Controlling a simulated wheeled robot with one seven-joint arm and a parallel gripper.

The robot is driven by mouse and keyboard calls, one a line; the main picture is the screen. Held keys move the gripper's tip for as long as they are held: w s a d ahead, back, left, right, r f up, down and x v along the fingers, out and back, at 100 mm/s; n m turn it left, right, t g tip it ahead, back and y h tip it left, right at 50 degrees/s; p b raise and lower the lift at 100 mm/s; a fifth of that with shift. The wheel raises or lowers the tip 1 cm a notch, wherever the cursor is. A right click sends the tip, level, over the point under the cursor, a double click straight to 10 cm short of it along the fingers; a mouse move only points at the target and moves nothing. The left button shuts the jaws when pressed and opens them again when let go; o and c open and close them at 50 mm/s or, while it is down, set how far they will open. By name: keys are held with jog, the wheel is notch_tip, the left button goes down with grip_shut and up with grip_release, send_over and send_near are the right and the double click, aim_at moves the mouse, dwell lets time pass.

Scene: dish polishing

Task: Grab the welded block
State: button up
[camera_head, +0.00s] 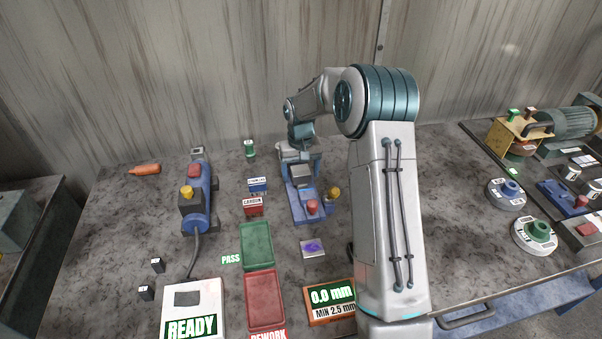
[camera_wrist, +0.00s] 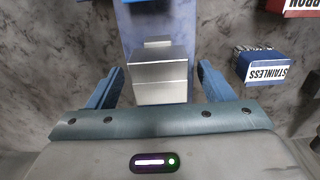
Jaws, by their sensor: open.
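A silver metal block (camera_head: 300,171), which I take for the welded block, sits on a blue fixture (camera_head: 305,208) on the bench. In the wrist view the block (camera_wrist: 158,77) shows a light seam across its face and lies between my fingers. My gripper (camera_wrist: 160,78) is open, with one blue finger on each side of the block and a gap on both sides. In the head view my gripper (camera_head: 302,150) is over the block and partly hides it.
A blue stainless box (camera_wrist: 262,66) and a red carbon box (camera_head: 253,204) stand left of the fixture in the head view. A green pass tray (camera_head: 257,245) and a red rework tray (camera_head: 264,300) lie in front. A blue tool (camera_head: 197,200) stands further left.

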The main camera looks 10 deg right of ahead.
jog(key=c, duration=1.4)
jog(key=shift+o, duration=0.2)
jog(key=shift+r, duration=0.1)
